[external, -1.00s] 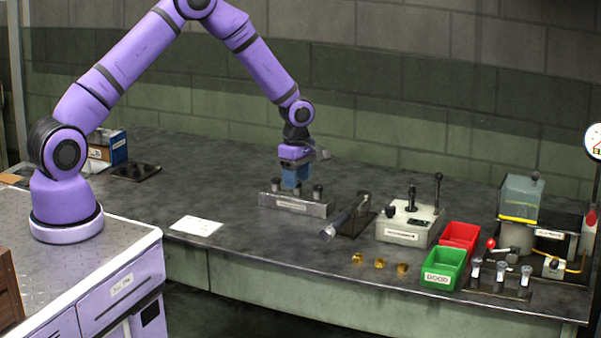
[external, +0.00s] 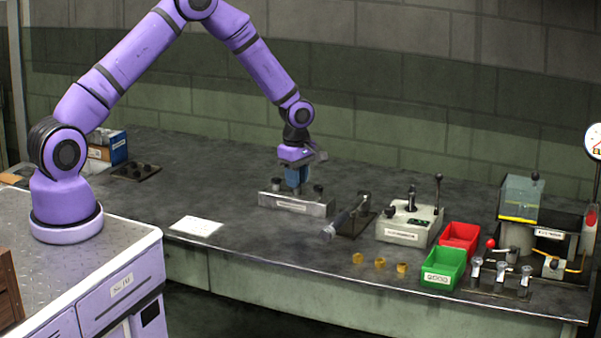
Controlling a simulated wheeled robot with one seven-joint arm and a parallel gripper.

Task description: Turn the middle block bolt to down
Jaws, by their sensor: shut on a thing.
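The metal block (external: 283,204) stands on the bench, left of its middle, with a white label on its front. Bolts stand up from its top: a left bolt (external: 276,184) and a right bolt (external: 319,190) show dark heads. My gripper (external: 297,187) points straight down over the middle of the block, between these two. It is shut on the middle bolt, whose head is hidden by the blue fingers. How far the middle bolt is turned cannot be seen.
A dark lever tool (external: 345,218) stands just right of the block, then a grey box with levers (external: 410,222). Red (external: 460,238) and green (external: 443,268) bins, several brass pieces (external: 380,263) and a white sheet (external: 196,226) lie nearer the front edge.

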